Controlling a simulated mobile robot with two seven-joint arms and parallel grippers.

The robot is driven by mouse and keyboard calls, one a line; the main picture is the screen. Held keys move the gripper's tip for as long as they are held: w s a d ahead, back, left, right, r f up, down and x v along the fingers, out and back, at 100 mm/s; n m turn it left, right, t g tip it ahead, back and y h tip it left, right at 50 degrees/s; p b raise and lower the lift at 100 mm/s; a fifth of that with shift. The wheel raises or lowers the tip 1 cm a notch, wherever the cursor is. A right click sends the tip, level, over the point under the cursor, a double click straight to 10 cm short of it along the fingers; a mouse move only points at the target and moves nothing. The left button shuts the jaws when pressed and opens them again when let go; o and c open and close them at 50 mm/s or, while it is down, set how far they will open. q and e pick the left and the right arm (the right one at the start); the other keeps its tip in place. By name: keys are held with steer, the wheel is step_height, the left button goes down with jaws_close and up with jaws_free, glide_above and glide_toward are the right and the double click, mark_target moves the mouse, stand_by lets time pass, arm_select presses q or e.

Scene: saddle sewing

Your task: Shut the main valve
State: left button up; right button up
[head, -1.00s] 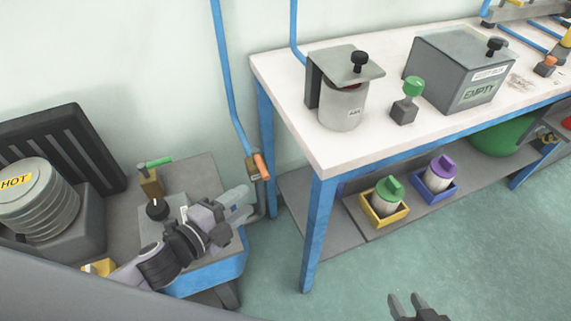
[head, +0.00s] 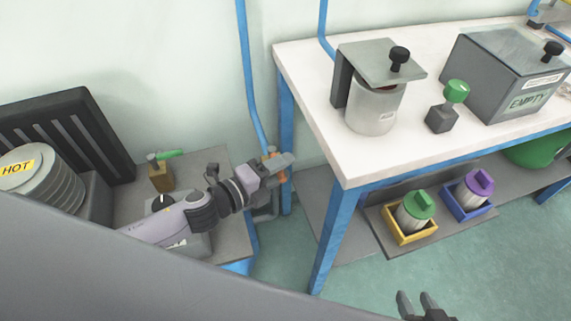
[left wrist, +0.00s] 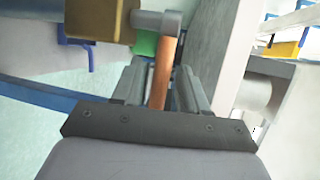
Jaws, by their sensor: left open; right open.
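A valve with a brass body (left wrist: 97,20) and an orange lever (left wrist: 163,70) sits low on a blue pipe beside the bench leg. No label shows whether it is the main valve. In the head view the orange lever (head: 282,178) is mostly hidden by my left gripper (head: 288,164). In the left wrist view the lever runs between the open fingers of my left gripper (left wrist: 161,76), which are on both sides of it; I cannot tell if they touch it. My right gripper (head: 418,301) is open and empty at the bottom edge, over the floor.
The white bench (head: 320,105) holds a canister (head: 375,112) and an EMPTY box (head: 505,75). Bins with green and purple lids sit below.

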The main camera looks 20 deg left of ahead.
arm_select(q)
steer(key=shift+x, duration=0.85)
jaws_close()
